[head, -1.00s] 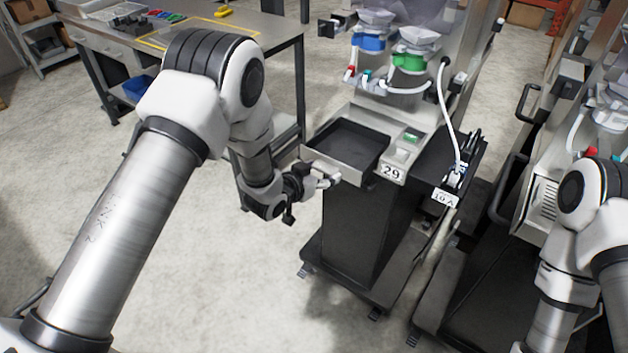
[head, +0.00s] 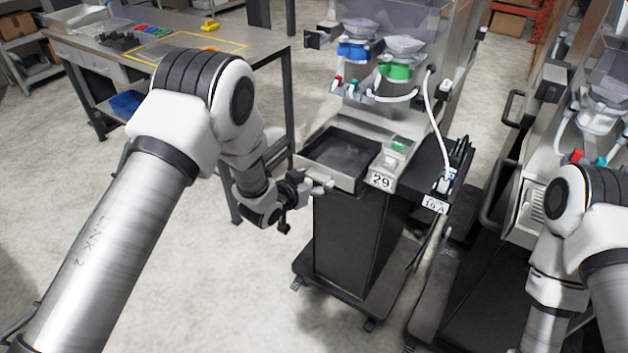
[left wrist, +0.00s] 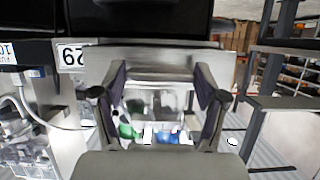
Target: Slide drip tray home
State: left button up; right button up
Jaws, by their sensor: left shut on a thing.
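The drip tray (head: 322,170) is a shallow metal tray with a dark inside, at the front of the dispenser labelled 29. Its front wall appears to stand a little out from the panel with the label. My left gripper (head: 324,186) is shut on the tray's front, at its handle; the exact contact is small in the head view. In the left wrist view, the tray's metal front (left wrist: 150,62) spans the top behind the fingers of my left gripper (left wrist: 160,90). My right arm shows at the right edge of the head view, but its gripper is out of view.
The dispenser (head: 345,245) stands on a wheeled base, with blue (head: 357,50) and green (head: 396,71) valves above the tray. A side shelf (head: 432,180) with a white hose is to its right. A second dispenser (head: 530,195) stands close by. A workbench (head: 240,50) is behind left.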

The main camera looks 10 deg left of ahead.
aim_at(322, 170)
pick_arm(q)
jog(key=shift+w, duration=0.1)
jog(key=shift+w+d+b, duration=0.3)
jog(key=shift+w, duration=0.55)
jog(key=shift+w+d+b, duration=0.3)
jog(key=shift+w, duration=0.5)
jog(key=shift+w+d+b, duration=0.3)
jog(key=shift+w, duration=0.55)
jog(key=o, duration=1.9)
jog(key=shift+c, duration=0.2)
jog(key=shift+s, duration=0.1)
